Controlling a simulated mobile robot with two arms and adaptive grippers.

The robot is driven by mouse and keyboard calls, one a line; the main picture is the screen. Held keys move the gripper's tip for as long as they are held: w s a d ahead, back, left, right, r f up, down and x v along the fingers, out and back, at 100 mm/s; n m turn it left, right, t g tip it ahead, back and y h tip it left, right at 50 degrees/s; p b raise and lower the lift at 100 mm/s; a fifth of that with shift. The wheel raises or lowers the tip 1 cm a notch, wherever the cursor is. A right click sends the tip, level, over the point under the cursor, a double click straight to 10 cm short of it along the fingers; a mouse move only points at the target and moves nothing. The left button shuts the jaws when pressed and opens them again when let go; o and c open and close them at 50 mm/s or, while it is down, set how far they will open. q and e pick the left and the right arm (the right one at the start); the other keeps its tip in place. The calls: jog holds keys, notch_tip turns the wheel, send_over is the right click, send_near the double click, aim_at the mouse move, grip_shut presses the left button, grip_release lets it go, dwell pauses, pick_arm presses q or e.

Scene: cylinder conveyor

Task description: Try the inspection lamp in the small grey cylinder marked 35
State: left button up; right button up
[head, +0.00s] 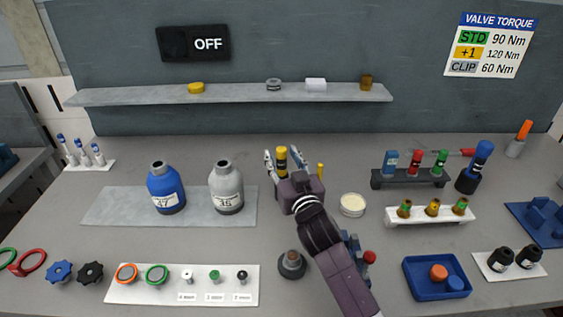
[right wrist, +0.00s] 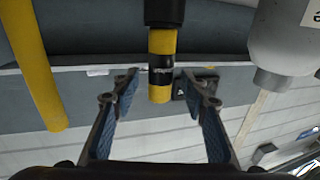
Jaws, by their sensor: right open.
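The small grey cylinder (head: 227,190), labelled 35, stands upright on a grey mat (head: 105,208) beside a larger blue cylinder (head: 166,190) labelled 47. It also shows upside down at the right wrist view's upper right (right wrist: 285,40). A yellow stick with black bands (head: 282,161), apparently the inspection lamp, stands right of the grey cylinder. My right gripper (head: 283,156) is open, with its fingers on either side of this stick. In the right wrist view the stick (right wrist: 160,94) is between the spread fingers (right wrist: 162,80), with gaps on both sides. My left gripper is not in view.
A thinner yellow stick (head: 320,171) stands close right of the gripper. A round cream dish (head: 352,204) and a dark rack (head: 408,181) with coloured bottles are further right. A white strip (head: 180,297) with rings and plugs lies in front. A shelf (head: 232,95) crosses the back wall.

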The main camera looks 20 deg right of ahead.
jog(key=shift+w, duration=0.5)
jog(key=shift+s, duration=0.1)
grip_shut()
jog(key=shift+r, duration=0.1)
